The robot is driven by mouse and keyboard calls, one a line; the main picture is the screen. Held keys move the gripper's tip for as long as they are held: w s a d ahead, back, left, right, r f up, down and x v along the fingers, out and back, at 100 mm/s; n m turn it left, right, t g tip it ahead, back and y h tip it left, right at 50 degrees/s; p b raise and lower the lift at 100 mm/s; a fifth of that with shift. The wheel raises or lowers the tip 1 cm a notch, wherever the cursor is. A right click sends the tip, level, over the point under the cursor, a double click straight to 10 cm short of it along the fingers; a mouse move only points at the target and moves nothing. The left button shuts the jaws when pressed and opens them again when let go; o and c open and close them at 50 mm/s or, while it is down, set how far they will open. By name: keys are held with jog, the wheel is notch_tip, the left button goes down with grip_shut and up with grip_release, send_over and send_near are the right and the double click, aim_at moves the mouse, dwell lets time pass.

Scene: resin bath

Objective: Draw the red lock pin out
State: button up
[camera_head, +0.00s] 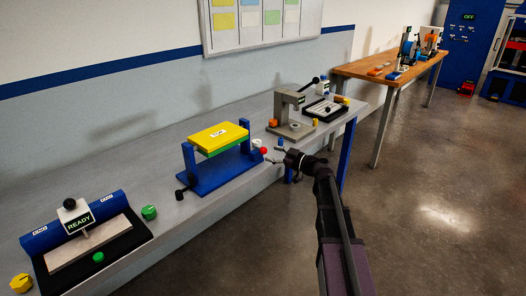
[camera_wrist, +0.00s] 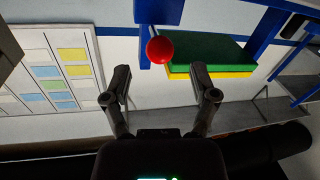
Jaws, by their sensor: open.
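The red lock pin shows as a round red knob (camera_head: 263,150) at the right end of the blue stand (camera_head: 213,184) on the long grey bench. In the wrist view the red knob (camera_wrist: 160,50) is large, close to a blue upright and the green and yellow block. My gripper (camera_head: 276,154) is just right of the knob, off the bench's front edge. In the wrist view my gripper (camera_wrist: 160,82) has its two fingers spread. The knob lies beyond the fingertips, in line with the gap between them, and nothing is held.
The yellow-topped block (camera_head: 219,136) sits between the stand's blue posts, with a black-knobbed lever (camera_head: 183,178) at its left. A grey press (camera_head: 291,112) stands farther back on the bench. A roller station (camera_head: 75,232) is nearer. The floor (camera_head: 430,190) at right is clear.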

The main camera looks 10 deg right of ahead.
aim_at(263, 150)
jog(key=shift+x, duration=2.35)
